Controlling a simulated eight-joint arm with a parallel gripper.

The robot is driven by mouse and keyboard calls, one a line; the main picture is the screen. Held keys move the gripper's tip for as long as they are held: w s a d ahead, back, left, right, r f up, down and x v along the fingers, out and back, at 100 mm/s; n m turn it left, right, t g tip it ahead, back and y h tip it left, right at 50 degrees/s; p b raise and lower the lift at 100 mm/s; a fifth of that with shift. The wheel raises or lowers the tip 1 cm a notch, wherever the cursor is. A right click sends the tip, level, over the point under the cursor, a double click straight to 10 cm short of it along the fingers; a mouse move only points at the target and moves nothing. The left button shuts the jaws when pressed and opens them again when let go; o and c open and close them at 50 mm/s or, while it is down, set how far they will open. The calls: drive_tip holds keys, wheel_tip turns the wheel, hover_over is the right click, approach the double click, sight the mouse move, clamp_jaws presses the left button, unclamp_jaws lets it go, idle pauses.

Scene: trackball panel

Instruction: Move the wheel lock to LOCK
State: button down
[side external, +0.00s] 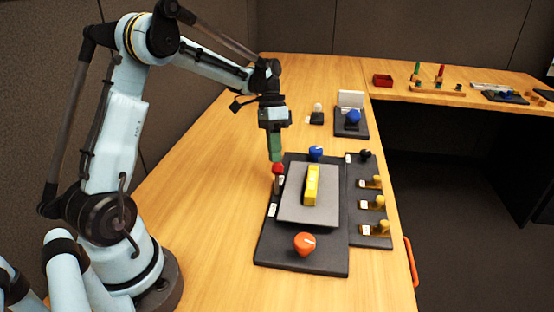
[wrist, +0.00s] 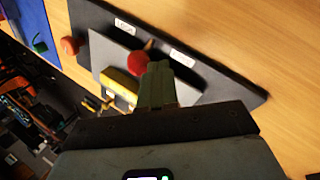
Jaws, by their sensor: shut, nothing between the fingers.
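The wheel lock appears to be the lever with a red ball top (side external: 278,168) at the left edge of the dark panel (side external: 300,262). Its stem stands between two white labels, whose wording is too small to read surely. In the wrist view the red ball (wrist: 138,62) shows just left of my fingertips, and the labels (wrist: 124,27) and (wrist: 182,58) lie either side of the stem base. My gripper (side external: 275,158) points down, shut and empty, its tips right by the red ball. I cannot tell whether they touch it.
A yellow bar (side external: 311,185) stands on the grey raised plate (side external: 305,215). An orange knob (side external: 305,244) is in front and a blue knob (side external: 316,153) behind. A side panel (side external: 370,240) holds several yellow-handled parts. The wooden table (side external: 205,220) is clear to the left.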

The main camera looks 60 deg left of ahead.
idle(0.4)
drive_tip(key=shift+s+d+r+t+y, duration=0.15)
drive_tip(key=shift+s+t+y, duration=0.05)
drive_tip(key=shift+t+y, duration=0.2)
drive_tip(key=shift+s+d+r+t+y, duration=0.2)
drive_tip(key=shift+s+d+t+y, duration=0.15)
drive_tip(key=shift+t+y, duration=0.35)
drive_tip(key=shift+d+r, duration=0.1)
drive_tip(key=shift+s+d+r, duration=0.2)
drive_tip(key=shift+s+d, duration=0.35)
drive_tip(key=shift+s, duration=0.05)
drive_tip(key=shift+s+d+m+t+y, duration=0.3)
drive_tip(key=shift+s+d+t+y, duration=1.4)
drive_tip(key=shift+s+d, duration=0.15)
drive_tip(key=shift+f, duration=0.1)
